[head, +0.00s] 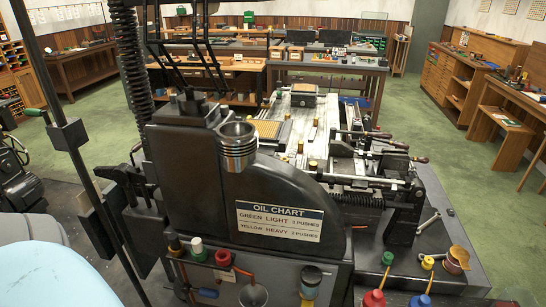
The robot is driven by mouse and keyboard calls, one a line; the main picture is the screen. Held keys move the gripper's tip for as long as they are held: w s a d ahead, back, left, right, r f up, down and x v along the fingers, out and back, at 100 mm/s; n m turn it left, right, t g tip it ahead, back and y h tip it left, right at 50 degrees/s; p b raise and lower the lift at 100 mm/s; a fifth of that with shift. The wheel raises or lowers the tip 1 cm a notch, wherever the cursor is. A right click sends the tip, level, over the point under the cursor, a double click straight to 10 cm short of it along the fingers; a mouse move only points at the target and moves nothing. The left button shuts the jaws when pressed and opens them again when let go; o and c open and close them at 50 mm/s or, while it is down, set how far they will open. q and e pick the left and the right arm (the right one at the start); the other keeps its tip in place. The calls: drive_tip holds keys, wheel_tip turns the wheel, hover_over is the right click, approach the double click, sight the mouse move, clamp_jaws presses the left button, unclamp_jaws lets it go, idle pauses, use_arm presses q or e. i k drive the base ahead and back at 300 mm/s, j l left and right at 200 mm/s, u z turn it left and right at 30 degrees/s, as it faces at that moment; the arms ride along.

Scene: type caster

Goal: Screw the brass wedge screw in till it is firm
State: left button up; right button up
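The type caster (270,190) is a large dark machine filling the middle of the head view. Its upper bed (320,135) has pale metal rails and several small brass-coloured parts, one of them a short brass piece (313,165) near the front of the bed. I cannot tell which brass part, if any, is the wedge screw; they are too small to make out. Neither of my grippers is in view. Nothing is seen touching the brass parts.
An oil chart sign (280,221) is on the machine's front. A dark upright post (75,150) stands at the left. Green floor (460,155) is open at the right.

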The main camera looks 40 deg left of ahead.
sight(313, 165)
drive_tip(key=l+u, duration=0.25)
drive_tip(key=u, duration=0.2)
drive_tip(key=l+u, duration=0.25)
drive_tip(key=u, duration=0.2)
drive_tip(key=k+l+u, duration=0.15)
drive_tip(key=u, duration=0.3)
